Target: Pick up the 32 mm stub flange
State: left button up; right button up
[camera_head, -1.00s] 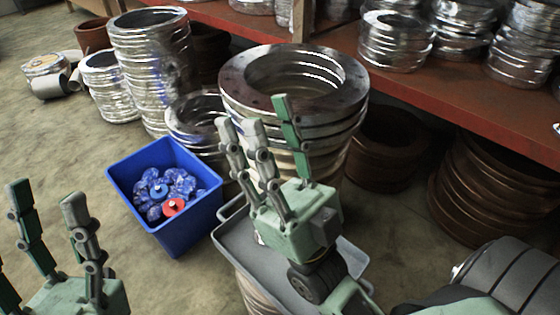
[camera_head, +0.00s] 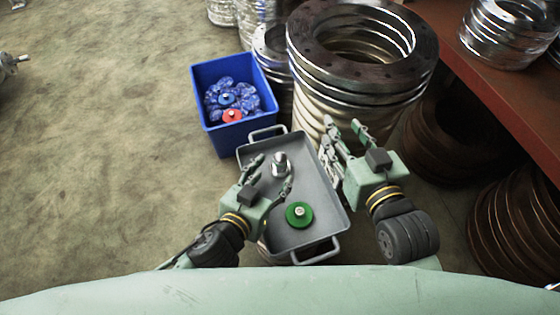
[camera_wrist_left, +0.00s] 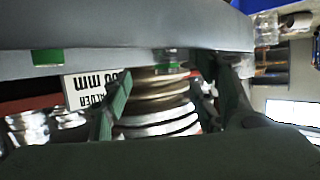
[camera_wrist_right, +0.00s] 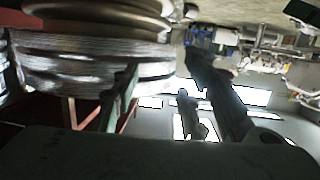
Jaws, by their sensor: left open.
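A small silver metal fitting (camera_head: 281,165) stands in the grey tray (camera_head: 327,206), near its far end. A green disc (camera_head: 300,215) with a metal centre lies nearer me in the same tray. I cannot read a size on either, so I cannot tell which is the 32 mm stub flange. My left gripper (camera_head: 271,172) is open over the tray's left side, its fingers close beside the silver fitting; contact cannot be told. My right gripper (camera_head: 341,137) is open and empty at the tray's right edge, by the big flange stack. Both grippers' fingers are apart in their wrist views.
A blue bin (camera_head: 237,138) with blue parts and a red one stands behind the tray. A tall stack of large steel flanges (camera_head: 360,95) is close behind my right gripper. A red shelf (camera_head: 480,70) and brown rings (camera_head: 515,220) are at right.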

aim_at(279, 167)
pick_arm(q)
jog(key=b+x, duration=0.1)
jog(key=x, duration=0.3)
jog(key=shift+w+f+b, duration=0.2)
jog(key=shift+w+b, duration=0.1)
jog(key=shift+b, duration=0.05)
jog(key=shift+w+f, duration=0.15)
jog(key=shift+w, duration=0.1)
jog(key=shift+d, duration=0.1)
grip_shut()
pick_arm(e)
notch_tip(279, 167, up, 9)
jog(key=a+t+y, duration=0.1)
jog(key=t, duration=0.3)
jog(key=shift+w+a+f+t, duration=0.15)
jog(key=shift+w+t, duration=0.05)
jog(key=shift+t, duration=0.2)
